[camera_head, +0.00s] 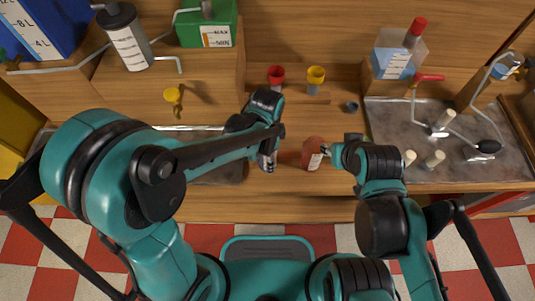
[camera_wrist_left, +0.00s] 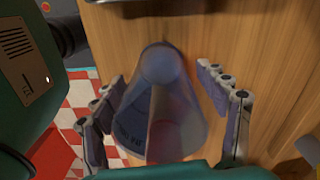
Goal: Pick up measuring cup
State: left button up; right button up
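The measuring cup (camera_wrist_left: 160,110) is a clear, tapered vessel with blue markings and a faint reddish tint low in the picture. In the left wrist view it lies between the two spread fingers of my left gripper (camera_wrist_left: 165,100), with a visible gap on the right side. In the head view my left gripper (camera_head: 267,161) points down at the middle of the wooden bench, and the cup is mostly hidden there. My right gripper (camera_head: 328,150) is at the right side of a reddish-brown bottle with a white label (camera_head: 313,153); its fingers are too small to read.
A metal tray (camera_head: 215,172) lies left of the left gripper, and another metal tray (camera_head: 510,165) with pegs is at the right. Red (camera_head: 276,75) and yellow (camera_head: 316,76) funnel-like cups stand behind. The bench (camera_head: 290,208) is clear at its front edge.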

pick_arm(q)
jog(key=c, duration=1)
